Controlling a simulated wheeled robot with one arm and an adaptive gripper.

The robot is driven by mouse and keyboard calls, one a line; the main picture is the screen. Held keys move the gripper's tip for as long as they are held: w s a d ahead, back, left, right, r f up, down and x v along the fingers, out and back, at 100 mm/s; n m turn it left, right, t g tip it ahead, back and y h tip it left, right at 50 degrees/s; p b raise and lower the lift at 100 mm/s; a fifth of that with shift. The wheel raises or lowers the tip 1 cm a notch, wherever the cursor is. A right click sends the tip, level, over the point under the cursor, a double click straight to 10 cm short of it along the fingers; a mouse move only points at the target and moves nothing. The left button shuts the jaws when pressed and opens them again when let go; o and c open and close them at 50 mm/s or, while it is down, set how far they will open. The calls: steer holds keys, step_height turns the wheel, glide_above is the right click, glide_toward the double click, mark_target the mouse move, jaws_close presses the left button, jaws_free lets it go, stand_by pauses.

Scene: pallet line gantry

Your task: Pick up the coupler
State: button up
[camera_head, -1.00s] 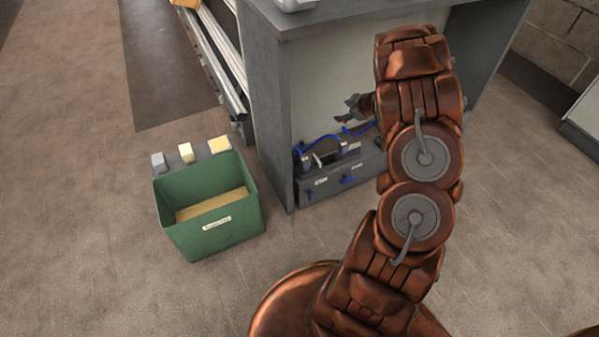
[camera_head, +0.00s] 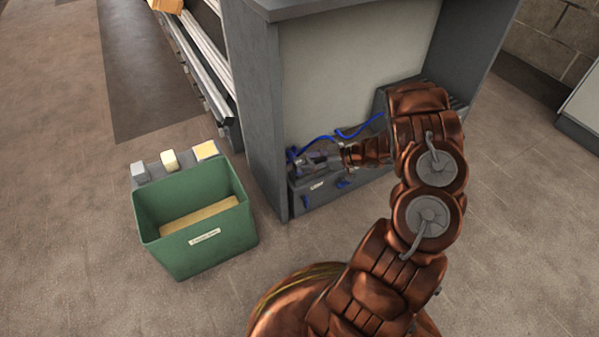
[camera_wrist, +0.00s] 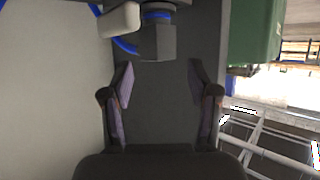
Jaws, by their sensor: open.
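In the wrist view a dark grey block with a blue ring (camera_wrist: 158,42), apparently the coupler, lies just beyond the fingertips, roughly midway between them. My gripper (camera_wrist: 161,78) is open and empty there, with a clear gap to the block. In the head view my gripper (camera_head: 310,163) reaches in from the right, low over the grey box (camera_head: 325,190) inside the bench opening. A small dark part at the box's left end (camera_head: 293,157) shows beside the fingers. My gripper hides much of the box top.
A blue hose (camera_head: 358,130) curves behind my gripper. A light grey rounded part (camera_wrist: 119,20) sits left of the block in the wrist view. The bench's side panel (camera_head: 256,120) stands close left. A green bin (camera_head: 205,247) is on the floor beyond it.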

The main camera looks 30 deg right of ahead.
mark_target(301, 162)
steer(key=b+x, duration=0.2)
steer(key=x, duration=0.2)
steer(key=shift+f, duration=0.25)
steer(key=shift+w+a, duration=0.15)
steer(key=shift+w, duration=0.1)
steer(key=shift+c, duration=0.3)
jaws_close()
